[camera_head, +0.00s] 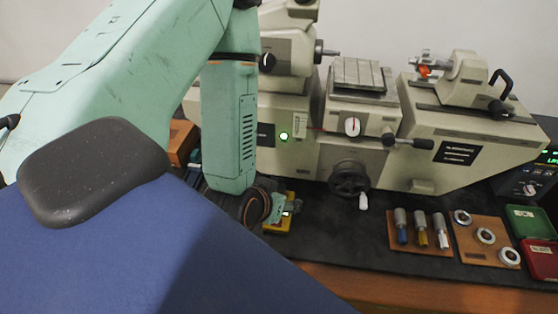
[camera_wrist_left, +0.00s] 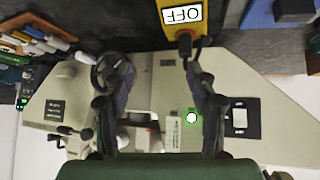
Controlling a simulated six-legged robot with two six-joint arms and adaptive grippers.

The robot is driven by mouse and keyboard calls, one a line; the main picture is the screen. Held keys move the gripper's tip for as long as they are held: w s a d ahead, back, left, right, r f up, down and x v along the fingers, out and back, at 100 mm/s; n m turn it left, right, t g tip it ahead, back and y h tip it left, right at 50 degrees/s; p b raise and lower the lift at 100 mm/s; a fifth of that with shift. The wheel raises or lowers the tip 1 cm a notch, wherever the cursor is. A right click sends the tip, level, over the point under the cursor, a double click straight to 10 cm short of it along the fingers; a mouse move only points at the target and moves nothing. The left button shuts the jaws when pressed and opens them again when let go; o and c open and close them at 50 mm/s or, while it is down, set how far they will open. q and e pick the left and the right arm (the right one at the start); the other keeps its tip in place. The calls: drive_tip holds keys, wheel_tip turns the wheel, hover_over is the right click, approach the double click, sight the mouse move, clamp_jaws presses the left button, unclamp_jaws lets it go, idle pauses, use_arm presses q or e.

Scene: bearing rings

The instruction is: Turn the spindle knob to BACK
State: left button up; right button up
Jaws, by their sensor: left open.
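A dark round knob with a pale mark (camera_head: 267,62) sits on the front of the cream headstock (camera_head: 290,50), partly beside my left arm; I cannot tell for sure that it is the spindle knob, and no BACK label is readable. My left gripper (camera_wrist_left: 155,68) is open and empty in the left wrist view, its two dark fingers spread in front of the machine. In the head view my left forearm hangs down before the machine's left end, and the fingers are not clear there. My right gripper is in neither view.
A yellow box with an OFF label (camera_wrist_left: 181,15) is close to one fingertip. The machine has a lit green lamp (camera_head: 283,135) and a black handwheel (camera_head: 349,180). Wooden boards with plug gauges (camera_head: 420,246) and rings (camera_head: 485,222) lie at the right, near green and red boxes.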

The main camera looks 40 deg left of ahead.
use_arm(q)
drive_tip(key=shift+s+d+f+g, duration=0.3)
drive_tip(key=shift+s+d+f, duration=0.05)
drive_tip(key=shift+s+f, duration=0.4)
drive_tip(key=shift+w, duration=0.1)
drive_tip(key=s+d+f+g, duration=0.1)
drive_tip(key=s+f, duration=0.1)
drive_tip(key=s, duration=0.1)
drive_tip(key=s+d+f+m+g+h, duration=0.1)
drive_tip(key=s+f+g, duration=0.1)
drive_tip(key=s, duration=0.1)
drive_tip(key=s+d+f+g, duration=0.1)
drive_tip(key=s+f, duration=0.1)
drive_tip(key=s, duration=0.1)
drive_tip(key=shift+s+d+f+m, duration=0.1)
drive_tip(key=shift+s+f+m, duration=0.2)
drive_tip(key=shift+s, duration=0.05)
drive_tip(key=s+d+f+g, duration=0.2)
drive_tip(key=s+f+g, duration=0.2)
drive_tip(key=s, duration=0.5)
wheel_tip(320, 180, down, 19)
drive_tip(key=b, duration=2)
drive_tip(key=shift+w+a+m, duration=0.2)
drive_tip(key=shift+a+m, duration=0.05)
drive_tip(key=shift+m, duration=0.15)
drive_tip(key=shift+c, duration=0.3)
